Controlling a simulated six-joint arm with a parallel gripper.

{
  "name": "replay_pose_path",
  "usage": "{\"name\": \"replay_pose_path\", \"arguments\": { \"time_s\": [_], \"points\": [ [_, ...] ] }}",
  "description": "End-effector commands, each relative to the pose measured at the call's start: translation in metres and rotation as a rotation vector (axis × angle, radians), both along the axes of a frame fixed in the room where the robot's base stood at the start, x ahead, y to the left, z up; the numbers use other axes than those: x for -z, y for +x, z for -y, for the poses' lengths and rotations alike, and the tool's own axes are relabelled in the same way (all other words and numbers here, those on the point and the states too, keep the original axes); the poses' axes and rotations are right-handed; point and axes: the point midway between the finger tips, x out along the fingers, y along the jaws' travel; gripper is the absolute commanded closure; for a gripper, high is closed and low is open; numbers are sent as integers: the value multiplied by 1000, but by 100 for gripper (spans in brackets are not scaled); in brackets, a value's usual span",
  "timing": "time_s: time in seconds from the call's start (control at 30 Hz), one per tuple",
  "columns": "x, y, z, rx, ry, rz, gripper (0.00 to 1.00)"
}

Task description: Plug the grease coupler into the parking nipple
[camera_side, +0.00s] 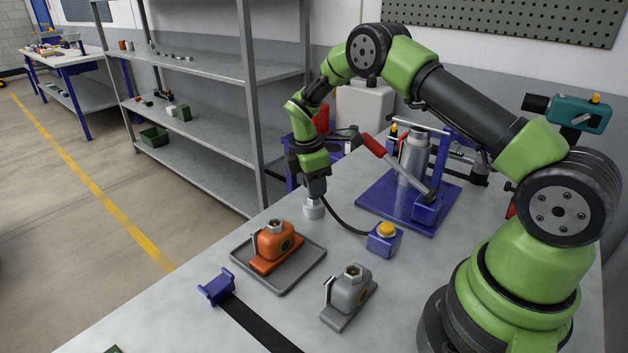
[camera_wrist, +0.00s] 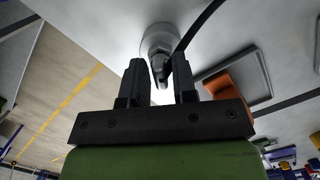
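My gripper (camera_side: 314,194) points straight down over a short pale round post (camera_side: 313,209) on the table. The post also shows in the wrist view (camera_wrist: 157,40), just beyond the fingertips. The dark grease coupler (camera_wrist: 161,74) is between my two fingers, which appear closed on it. Its black hose (camera_wrist: 198,27) curves away; in the side view it runs to behind a blue block with a yellow top (camera_side: 384,240). Which fitting is the parking nipple is not clear; the fingers and coupler hide the post's top, so I cannot tell whether they touch.
An orange bearing housing (camera_side: 272,243) sits in a grey tray (camera_side: 287,279), with a grey housing (camera_side: 349,291) to its right. A blue-based lever pump (camera_side: 412,210) stands behind. A blue bracket (camera_side: 216,287) and black strip (camera_side: 253,326) lie in front. Shelving (camera_side: 190,126) stands left.

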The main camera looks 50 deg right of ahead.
Motion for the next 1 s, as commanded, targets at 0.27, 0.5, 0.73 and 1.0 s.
{"name": "replay_pose_path", "arguments": {
  "time_s": [0.27, 0.5, 0.73, 1.0],
  "points": [
    [0, 0, 0, 0, 0, 0, 48],
    [-12, 2, -1, -1, -1, 2, 48],
    [-57, 5, -8, -1, -1, 6, 48],
    [-94, 8, -12, -1, -1, 2, 48]
  ]
}}
